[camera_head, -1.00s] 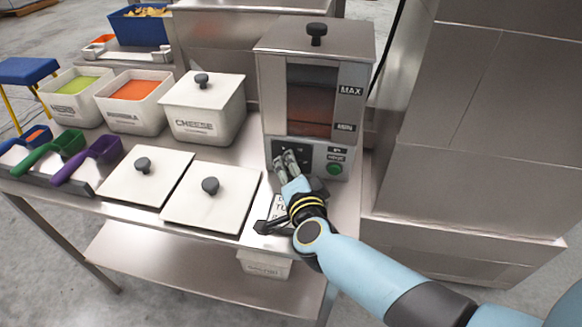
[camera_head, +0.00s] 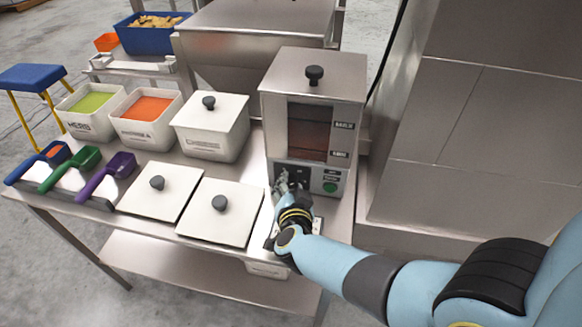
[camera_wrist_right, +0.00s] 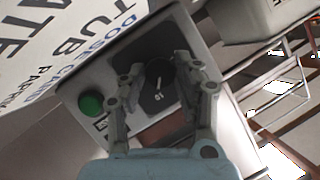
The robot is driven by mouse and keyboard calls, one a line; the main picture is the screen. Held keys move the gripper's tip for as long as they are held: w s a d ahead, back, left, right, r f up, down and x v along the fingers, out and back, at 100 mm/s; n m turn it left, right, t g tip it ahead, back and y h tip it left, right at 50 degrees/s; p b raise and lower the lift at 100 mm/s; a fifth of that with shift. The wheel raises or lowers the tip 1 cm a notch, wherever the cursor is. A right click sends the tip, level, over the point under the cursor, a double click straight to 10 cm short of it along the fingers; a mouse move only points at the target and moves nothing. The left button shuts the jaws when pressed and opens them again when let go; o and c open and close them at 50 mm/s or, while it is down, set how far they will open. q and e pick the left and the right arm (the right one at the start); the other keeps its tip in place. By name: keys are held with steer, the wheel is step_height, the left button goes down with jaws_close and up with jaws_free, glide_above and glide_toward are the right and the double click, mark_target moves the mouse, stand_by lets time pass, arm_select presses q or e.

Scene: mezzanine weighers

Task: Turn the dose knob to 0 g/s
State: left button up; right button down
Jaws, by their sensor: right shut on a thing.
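The steel doser (camera_head: 311,118) stands at the right end of the table, with a dark window and a black-knobbed lid. The dose knob (camera_wrist_right: 160,76) is a round black dial with a white pointer line on a dark panel in the right wrist view. My right gripper (camera_wrist_right: 164,88) has its two fingers on either side of the knob, shut on it. In the head view my right gripper (camera_head: 287,184) is at the doser's front panel and hides the knob. A green button (camera_head: 330,187) sits to its right and also shows in the wrist view (camera_wrist_right: 91,104). My left gripper is not in view.
A lidded white tub (camera_head: 212,128) and open tubs of green (camera_head: 92,108) and orange (camera_head: 147,118) food stand left of the doser. Two white lids (camera_head: 221,211) and several coloured scoops (camera_head: 70,167) lie in front. A steel cabinet (camera_head: 480,130) stands at the right.

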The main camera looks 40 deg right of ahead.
mark_target(290, 151)
steer(key=shift+n+g+p, duration=0.3)
steer(key=shift+n+p, duration=0.2)
steer(key=shift+p, duration=0.15)
steer(key=c, duration=1)
jaws_free()
steer(key=shift+o, duration=0.2)
steer(key=shift+r, duration=0.1)
step_height(290, 151, up, 10)
steer(key=shift+f, duration=0.1)
